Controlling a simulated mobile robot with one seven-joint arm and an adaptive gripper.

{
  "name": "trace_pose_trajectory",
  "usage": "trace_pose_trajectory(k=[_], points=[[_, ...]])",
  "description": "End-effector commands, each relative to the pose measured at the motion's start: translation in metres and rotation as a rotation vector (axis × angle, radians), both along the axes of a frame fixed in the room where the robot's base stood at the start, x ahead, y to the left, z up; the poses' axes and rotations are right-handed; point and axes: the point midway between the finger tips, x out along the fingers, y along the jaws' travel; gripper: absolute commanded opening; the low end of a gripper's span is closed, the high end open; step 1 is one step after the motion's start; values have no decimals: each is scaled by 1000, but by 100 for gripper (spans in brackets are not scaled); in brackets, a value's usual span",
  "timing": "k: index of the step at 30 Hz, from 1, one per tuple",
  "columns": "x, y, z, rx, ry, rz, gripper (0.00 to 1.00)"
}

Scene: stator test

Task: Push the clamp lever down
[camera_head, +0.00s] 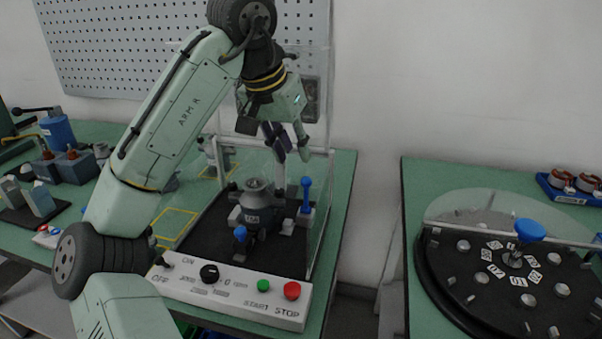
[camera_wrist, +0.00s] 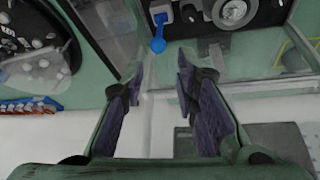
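A clamp lever with a blue handle (camera_head: 306,195) stands upright to the right of the grey stator (camera_head: 257,202) in the test station. It also shows in the wrist view (camera_wrist: 158,44), seen from above. A second, shorter blue handle (camera_head: 240,235) is at the front left of the stator. My gripper (camera_head: 290,147) is above and behind the station's right side, higher than the upright lever and apart from it. In the wrist view my gripper (camera_wrist: 160,78) has its two fingers spread, with nothing between them.
A clear guard (camera_head: 325,215) stands around the station. A control panel (camera_head: 230,290) with a black knob and green and red buttons is in front. A round turntable (camera_head: 440,285) is on the right table. A gap separates the tables.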

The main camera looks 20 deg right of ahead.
Motion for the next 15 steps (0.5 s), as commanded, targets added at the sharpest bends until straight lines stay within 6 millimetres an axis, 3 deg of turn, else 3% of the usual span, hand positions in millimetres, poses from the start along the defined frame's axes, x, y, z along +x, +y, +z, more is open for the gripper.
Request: trace_pose_trajectory(k=[15], points=[[17, -30, -80, -3, 0, -2, 28]])
